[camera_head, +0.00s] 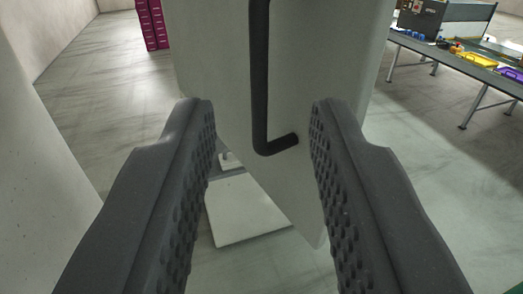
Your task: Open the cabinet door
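A light grey cabinet door (215,60) stands upright in front of me, its lower edge coming down to a corner near the bottom middle. A dark bar handle (260,80) runs down the door and bends to the right at its lower end. My gripper (263,112) is open, with one dark studded finger on each side of the handle. I see no finger touching the handle. The handle's upper end is out of the picture. A white flat panel (245,210) shows low down, below and behind the door; I cannot tell if it belongs to the cabinet.
A long table (460,68) with thin legs stands at the far right, bearing a grey box, a yellow tray (476,59) and other small items. Magenta boxes (152,25) stand at the back left. A pale wall is close on the left. The grey floor between is clear.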

